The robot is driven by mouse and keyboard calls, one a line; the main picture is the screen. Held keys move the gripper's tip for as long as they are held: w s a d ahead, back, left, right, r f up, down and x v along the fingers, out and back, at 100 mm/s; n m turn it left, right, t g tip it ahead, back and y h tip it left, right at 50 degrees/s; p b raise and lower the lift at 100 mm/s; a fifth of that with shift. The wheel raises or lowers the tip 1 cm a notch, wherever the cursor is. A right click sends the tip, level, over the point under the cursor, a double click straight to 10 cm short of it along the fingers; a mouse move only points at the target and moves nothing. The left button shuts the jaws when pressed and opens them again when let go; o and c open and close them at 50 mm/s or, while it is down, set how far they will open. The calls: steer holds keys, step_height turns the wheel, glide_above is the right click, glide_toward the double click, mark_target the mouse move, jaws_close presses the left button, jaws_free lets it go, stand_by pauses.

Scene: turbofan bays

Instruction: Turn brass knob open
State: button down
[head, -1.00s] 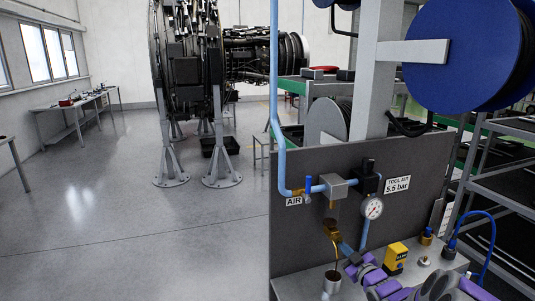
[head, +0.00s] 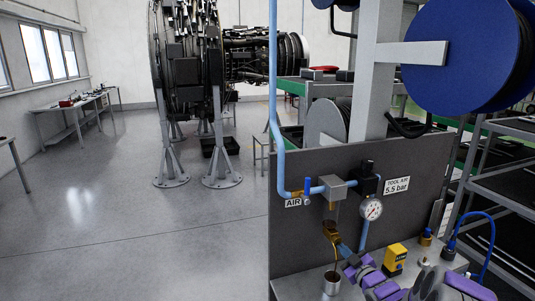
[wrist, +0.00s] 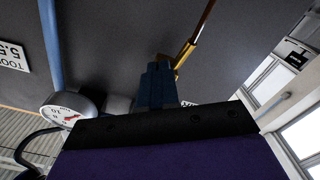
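In the wrist view the brass part (wrist: 186,54) lies right at the tip of my gripper (wrist: 158,78), and the stem runs on up and right. The blue fingers look close together. I cannot tell whether they grip the brass or only stand beside it. In the head view my gripper (head: 345,250) reaches it from the lower right. The exact knob is too small to make out.
The pressure gauge (head: 371,209) and the blue AIR valve handle (head: 308,190) are close above. A metal cup (head: 332,284) stands below the stem. A yellow box (head: 396,257) stands on the bench to the right. Open floor lies to the left.

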steer(key=shift+f, duration=0.25)
steer(key=v, duration=0.6)
steer(key=shift+d+b, duration=0.15)
steer(key=shift+b, duration=0.3)
steer(key=s+a+r+m+g+h, duration=0.2)
steer(key=s+g, duration=0.4)
steer(key=s, duration=1.1)
steer(key=s+a+r+m+g+h, duration=0.1)
steer(key=s+a+r+m+g, duration=0.2)
steer(key=s, duration=1.3)
steer(key=s+a+r+m+g+h, duration=0.2)
steer(key=s+a+m+g, duration=0.2)
steer(key=s+a+g, duration=0.5)
steer(key=s+g, duration=0.1)
steer(key=s, duration=0.7)
steer(key=shift+s+a+r+m+h, duration=0.2)
steer(key=shift+s+r+m+h, duration=0.1)
steer(key=shift+s, duration=0.05)
